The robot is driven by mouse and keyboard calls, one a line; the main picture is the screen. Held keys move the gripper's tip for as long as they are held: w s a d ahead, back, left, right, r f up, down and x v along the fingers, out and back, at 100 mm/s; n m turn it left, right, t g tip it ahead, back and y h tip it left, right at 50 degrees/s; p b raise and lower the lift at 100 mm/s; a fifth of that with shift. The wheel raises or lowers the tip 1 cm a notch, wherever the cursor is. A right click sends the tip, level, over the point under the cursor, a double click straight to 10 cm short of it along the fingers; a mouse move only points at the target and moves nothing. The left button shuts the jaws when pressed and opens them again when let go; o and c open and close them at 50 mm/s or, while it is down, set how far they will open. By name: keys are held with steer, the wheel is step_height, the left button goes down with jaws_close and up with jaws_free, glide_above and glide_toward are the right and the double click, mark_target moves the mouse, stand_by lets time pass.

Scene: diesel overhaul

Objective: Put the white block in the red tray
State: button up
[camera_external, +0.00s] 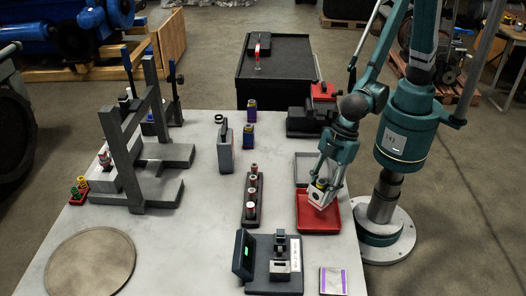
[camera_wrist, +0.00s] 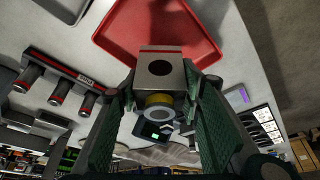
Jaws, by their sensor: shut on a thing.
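The white block (camera_external: 316,197), a pale cube with a dark round hole, is held between the fingers of my gripper (camera_external: 323,184). My gripper is shut on the block. The red tray (camera_external: 318,224) lies on the table directly below the block in the outside view. In the wrist view the red tray (camera_wrist: 175,25) fills the top middle, beyond the block. The tray's visible floor looks empty; the gap below the block is hard to judge.
A grey tray (camera_external: 303,165) adjoins the red tray's far side. A dark rack with several cylinders (camera_external: 252,205) stands to the left. A device with a green screen (camera_external: 243,255) and a small fixture (camera_external: 280,262) are in front. My arm's base is right.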

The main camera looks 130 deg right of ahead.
mark_target(319, 199)
steer(key=shift+f, duration=0.3)
steer(key=shift+f, duration=1.95)
steer(key=shift+f, duration=0.15)
steer(key=o, duration=1.2)
steer(key=shift+c, duration=0.2)
steer(key=shift+r, duration=0.25)
steer(key=v, duration=1.1)
steer(key=shift+s+r, duration=0.25)
steer(key=shift+r, duration=0.1)
